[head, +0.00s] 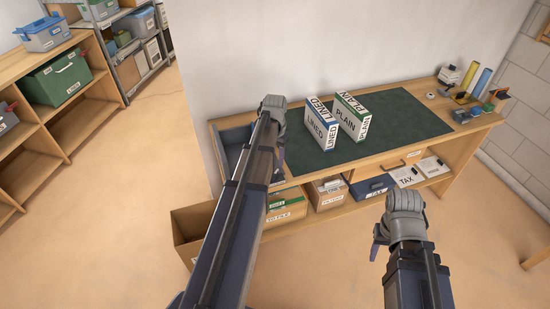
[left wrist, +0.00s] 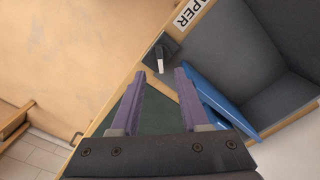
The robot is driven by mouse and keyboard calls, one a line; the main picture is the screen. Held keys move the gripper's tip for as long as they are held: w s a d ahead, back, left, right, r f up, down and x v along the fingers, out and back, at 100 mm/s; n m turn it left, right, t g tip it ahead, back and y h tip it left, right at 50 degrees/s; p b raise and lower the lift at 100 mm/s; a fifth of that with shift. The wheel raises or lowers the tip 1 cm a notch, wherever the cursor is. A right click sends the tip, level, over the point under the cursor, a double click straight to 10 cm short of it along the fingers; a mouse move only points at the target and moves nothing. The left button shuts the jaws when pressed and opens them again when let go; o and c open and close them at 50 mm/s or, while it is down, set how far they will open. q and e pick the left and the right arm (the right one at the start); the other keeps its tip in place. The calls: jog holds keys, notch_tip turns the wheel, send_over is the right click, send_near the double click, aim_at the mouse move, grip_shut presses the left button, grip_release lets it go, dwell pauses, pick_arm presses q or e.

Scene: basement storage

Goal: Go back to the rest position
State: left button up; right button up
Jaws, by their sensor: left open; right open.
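My left gripper (head: 279,150) is over the left end of the desk (head: 462,128), mostly hidden by its own wrist. In the left wrist view its two purple fingers (left wrist: 160,73) are apart with nothing between them. My right gripper (head: 377,250) is in front of the desk, low and right of centre; its purple fingertips show at the left of the grey wrist and no held thing is visible. Two upright boxes, LINED (head: 321,128) and PLAIN (head: 353,116), stand on the dark green mat (head: 405,112), apart from both grippers.
A grey-lined tray (head: 233,136) is beside my left arm. The left wrist view shows a blue piece (left wrist: 208,97) at a grey-lined compartment and a small dark block (left wrist: 160,52). An open cardboard box (head: 188,232) stands below. Shelves (head: 40,135) line the left; open floor lies between.

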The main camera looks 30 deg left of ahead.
pick_arm(q)
jog(key=shift+r, duration=0.45)
pick_arm(e)
jog(key=shift+r, duration=0.35)
pick_arm(q)
jog(key=s+d+m, duration=0.1)
jog(key=s+d, duration=0.4)
jog(key=d, duration=0.5)
jog(key=s+d+m, duration=0.2)
jog(key=s+d, duration=0.4)
jog(key=d, duration=0.4)
jog(key=s+d+m+y, duration=0.1)
jog(key=s+d, duration=0.5)
jog(key=d, duration=0.5)
jog(key=shift+m, duration=0.3)
